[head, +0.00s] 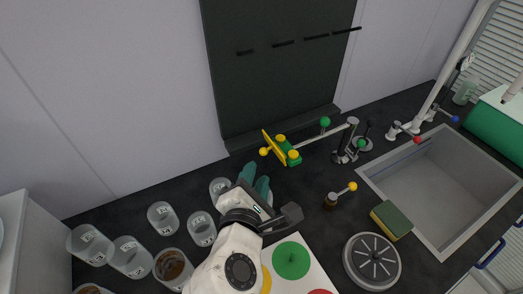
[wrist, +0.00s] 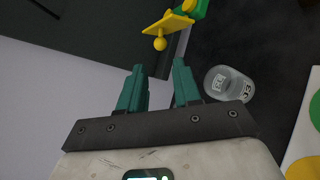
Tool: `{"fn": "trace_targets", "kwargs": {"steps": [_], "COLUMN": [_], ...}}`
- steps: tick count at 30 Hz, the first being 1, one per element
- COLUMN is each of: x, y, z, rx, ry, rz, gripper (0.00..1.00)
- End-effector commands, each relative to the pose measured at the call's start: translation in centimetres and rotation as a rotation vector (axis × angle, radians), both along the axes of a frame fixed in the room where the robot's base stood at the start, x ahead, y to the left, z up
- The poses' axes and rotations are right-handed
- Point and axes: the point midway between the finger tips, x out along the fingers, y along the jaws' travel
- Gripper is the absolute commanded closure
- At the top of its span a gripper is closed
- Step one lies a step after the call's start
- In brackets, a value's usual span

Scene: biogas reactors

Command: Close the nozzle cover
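The nozzle cover (head: 271,144) is a yellow plate with a yellow ball knob, at the left end of the green nozzle (head: 290,157). In the head view it stands at an angle, swung out from the nozzle. In the wrist view the cover (wrist: 168,25) is at the top, its ball hanging below it, with part of the green nozzle (wrist: 199,8) at its right. My gripper (head: 255,177) has teal fingers, spread and empty, below and left of the nozzle. In the wrist view, the gap between the fingers (wrist: 157,72) lies beneath the ball, apart from it.
A clear labelled cup (head: 217,187) stands close beside my gripper; it also shows in the wrist view (wrist: 229,84). Several more cups stand at left. A yellow-knobbed valve (head: 332,200), a sponge (head: 391,220) and a sink (head: 432,185) lie right. A dark panel (head: 275,70) rises behind.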

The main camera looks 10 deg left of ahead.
Motion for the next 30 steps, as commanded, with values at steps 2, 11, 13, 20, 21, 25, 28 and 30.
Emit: {"fn": "trace_targets", "kwargs": {"steps": [2, 11, 13, 20, 21, 25, 28, 30], "x": [1.5, 6.4, 7.2, 8.4, 8.4, 8.4, 8.4, 8.4], "y": [-0.2, -0.5, -0.5, -0.6, -0.6, -0.6, -0.6, -0.6], "z": [-0.2, -1.6, -1.9, -2.2, -2.3, -2.3, -2.3, -2.3], "rx": [-0.002, 0.0, 0.0, 0.002, 0.002, 0.003, 0.003, 0.003], "ry": [-0.002, 0.001, 0.002, 0.002, 0.002, 0.001, 0.001, 0.002], "rz": [-0.005, -0.004, -0.004, -0.003, -0.003, -0.004, -0.004, -0.003], "gripper": [0.67, 0.67, 0.67, 0.67, 0.67, 0.67, 0.7, 0.77]}}
